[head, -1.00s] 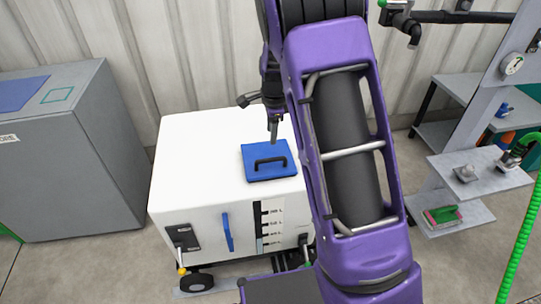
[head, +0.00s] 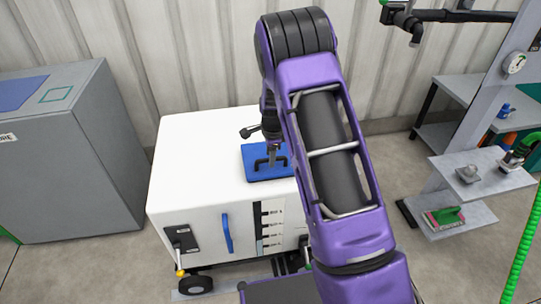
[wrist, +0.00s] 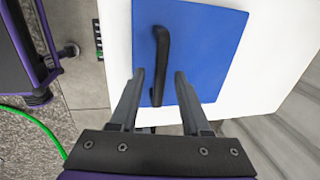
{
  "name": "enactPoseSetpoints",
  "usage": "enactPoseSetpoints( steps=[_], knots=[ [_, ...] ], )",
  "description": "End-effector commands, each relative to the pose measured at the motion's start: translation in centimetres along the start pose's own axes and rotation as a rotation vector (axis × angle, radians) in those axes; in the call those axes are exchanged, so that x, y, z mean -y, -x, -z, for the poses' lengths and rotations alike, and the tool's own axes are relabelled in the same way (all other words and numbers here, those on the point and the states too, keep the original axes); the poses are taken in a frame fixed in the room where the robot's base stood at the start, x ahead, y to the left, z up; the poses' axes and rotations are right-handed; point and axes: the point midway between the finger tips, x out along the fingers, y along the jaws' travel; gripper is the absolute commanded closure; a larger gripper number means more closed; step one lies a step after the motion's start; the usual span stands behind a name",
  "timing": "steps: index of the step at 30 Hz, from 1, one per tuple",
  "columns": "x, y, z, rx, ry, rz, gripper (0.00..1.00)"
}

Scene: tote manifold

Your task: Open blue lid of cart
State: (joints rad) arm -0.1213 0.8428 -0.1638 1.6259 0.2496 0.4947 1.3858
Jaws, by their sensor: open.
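The white cart (head: 185,165) stands ahead of me with a square blue lid (head: 256,176) on its top. The lid lies flat and closed, with a black handle (head: 261,163) across it. My gripper (head: 274,150) is over the lid, partly hidden behind my arm in the head view. In the wrist view my gripper (wrist: 159,75) is open, one finger on each side of the handle's near part (wrist: 157,85). I cannot tell how far the fingertips are above the lid. The blue lid also fills the middle of the wrist view (wrist: 205,50).
A grey cabinet (head: 75,170) stands left of the cart. A blue vertical handle (head: 227,233) is on the cart's front. Shelves (head: 470,205) with small items and a green hose (head: 525,245) are at the right. A corrugated wall (head: 180,50) is close behind the cart.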

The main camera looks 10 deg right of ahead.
Motion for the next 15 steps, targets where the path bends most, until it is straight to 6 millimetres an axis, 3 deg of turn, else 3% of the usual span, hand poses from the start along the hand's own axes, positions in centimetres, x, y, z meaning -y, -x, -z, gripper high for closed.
enactPoseSetpoints(
  steps=[2,9,15],
  knots=[
    [0.01,0.03,0.00,0.000,0.000,0.000,0.56],
    [0.01,0.05,0.00,0.000,0.000,0.000,1.00],
    [0.01,0.06,0.00,0.000,0.000,0.000,1.00]
  ],
)
